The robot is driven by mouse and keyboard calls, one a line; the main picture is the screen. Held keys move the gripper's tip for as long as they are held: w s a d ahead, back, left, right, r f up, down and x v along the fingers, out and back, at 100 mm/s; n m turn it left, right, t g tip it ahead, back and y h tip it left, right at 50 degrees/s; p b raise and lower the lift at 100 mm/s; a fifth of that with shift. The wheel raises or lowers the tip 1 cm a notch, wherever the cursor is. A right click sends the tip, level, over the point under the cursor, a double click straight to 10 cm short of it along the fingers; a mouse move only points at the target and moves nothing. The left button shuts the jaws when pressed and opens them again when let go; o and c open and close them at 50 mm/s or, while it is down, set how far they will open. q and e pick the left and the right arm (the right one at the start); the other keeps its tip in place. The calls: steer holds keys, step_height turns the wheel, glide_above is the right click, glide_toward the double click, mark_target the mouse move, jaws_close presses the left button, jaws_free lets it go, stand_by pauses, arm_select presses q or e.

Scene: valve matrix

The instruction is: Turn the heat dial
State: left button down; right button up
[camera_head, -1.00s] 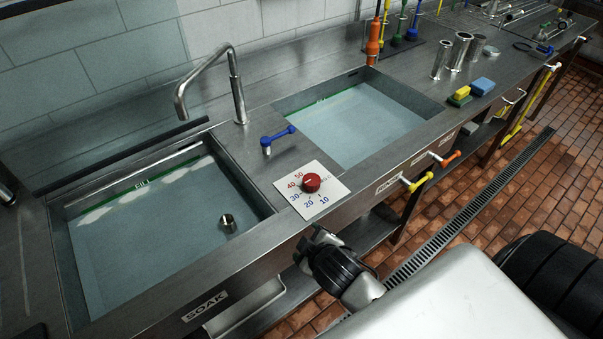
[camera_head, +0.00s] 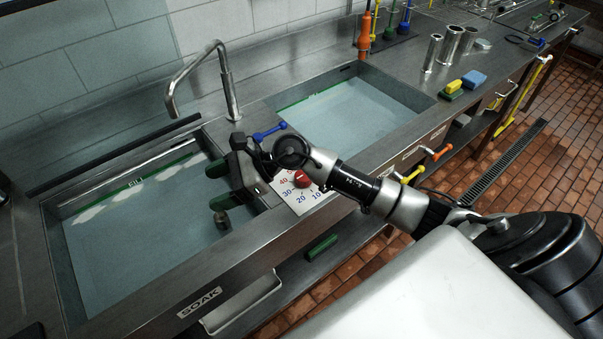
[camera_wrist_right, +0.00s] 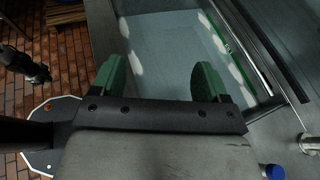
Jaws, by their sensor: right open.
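The heat dial is a red knob (camera_head: 302,179) on a square white plate (camera_head: 303,199) with blue and red numbers, on the steel strip between the two sinks. My right arm crosses close by it in the head view and hides part of the plate. My right gripper (camera_head: 226,174) is open and empty, left of the dial, over the near left sink. Its two green fingers show spread apart in the right wrist view (camera_wrist_right: 160,80), with sink water beyond them. The dial does not show in that view. My left gripper is not in the head view.
A blue lever (camera_head: 269,132) stands just behind the dial, and a tall faucet (camera_head: 229,85) rises farther left. The left sink (camera_head: 110,270) and right sink (camera_head: 350,115) hold water. Yellow (camera_head: 411,176) and orange (camera_head: 442,154) handles stick out from the counter front.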

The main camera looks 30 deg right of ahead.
steer(key=w+d+f+n+g+h, duration=0.2)
steer(key=d+n+g+h, duration=0.3)
steer(key=d+h, duration=1.25)
steer(key=d+f+y+p, duration=0.1)
steer(key=f, duration=0.2)
steer(key=d+f+n+y+p, duration=0.1)
steer(key=f, duration=0.2)
steer(key=d+f+y+p, duration=0.1)
steer(key=d+f+y, duration=0.1)
steer(key=f, duration=0.1)
steer(key=shift+w+f+t, duration=0.1)
steer(key=shift+f+t, duration=0.2)
steer(key=shift+f, duration=0.5)
steer(key=c, duration=0.9)
